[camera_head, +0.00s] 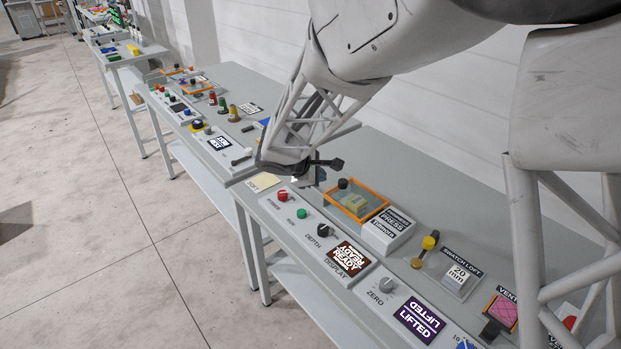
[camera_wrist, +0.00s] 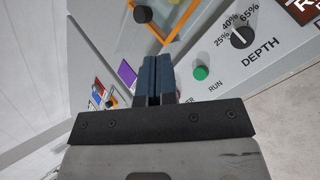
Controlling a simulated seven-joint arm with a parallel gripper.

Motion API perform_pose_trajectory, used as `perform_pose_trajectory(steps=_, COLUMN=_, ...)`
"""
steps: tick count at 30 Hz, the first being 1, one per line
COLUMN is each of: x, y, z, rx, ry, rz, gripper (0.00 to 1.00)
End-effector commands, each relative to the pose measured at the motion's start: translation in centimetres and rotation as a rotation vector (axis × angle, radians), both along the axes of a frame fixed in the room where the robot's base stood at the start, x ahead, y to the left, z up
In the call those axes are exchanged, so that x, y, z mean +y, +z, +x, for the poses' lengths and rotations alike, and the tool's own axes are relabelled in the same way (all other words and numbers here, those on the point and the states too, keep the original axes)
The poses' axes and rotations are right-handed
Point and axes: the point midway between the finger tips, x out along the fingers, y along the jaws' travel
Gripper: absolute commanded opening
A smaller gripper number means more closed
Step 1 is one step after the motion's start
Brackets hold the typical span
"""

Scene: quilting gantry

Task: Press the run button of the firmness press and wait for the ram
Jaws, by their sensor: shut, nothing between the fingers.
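The firmness press has an orange-framed bay (camera_head: 357,199) with a black round knob (camera_head: 343,183) above a yellowish block (camera_head: 355,203). The knob also shows in the wrist view (camera_wrist: 142,14). On the panel in front are the green RUN button (camera_head: 301,214), a red button (camera_head: 282,195), the black DEPTH dial (camera_head: 324,230) and a brown display (camera_head: 348,256) reading READY. In the wrist view, the RUN button (camera_wrist: 201,73) lies right of my gripper (camera_wrist: 157,65). My gripper is shut and empty, apart from the button. In the head view the wrist largely hides the fingers.
A white PRESS box (camera_head: 388,231) stands beside the orange frame. Open floor lies to the left.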

Motion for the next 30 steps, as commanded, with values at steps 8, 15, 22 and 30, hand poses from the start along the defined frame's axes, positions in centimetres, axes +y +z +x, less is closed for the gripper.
perform_pose_trajectory(steps=8, x=4.1, y=-2.8, z=1.8, rx=0.008, ry=0.128, rz=-0.073, gripper=0.00)
perform_pose_trajectory(steps=15, x=4.9, y=-3.2, z=2.2, rx=0.009, ry=0.155, rz=-0.089, gripper=0.00)
perform_pose_trajectory(steps=22, x=4.9, y=-3.2, z=2.2, rx=0.009, ry=0.154, rz=-0.088, gripper=0.00)
perform_pose_trajectory(steps=30, x=4.9, y=-3.7, z=2.2, rx=0.010, ry=0.153, rz=-0.089, gripper=0.00)
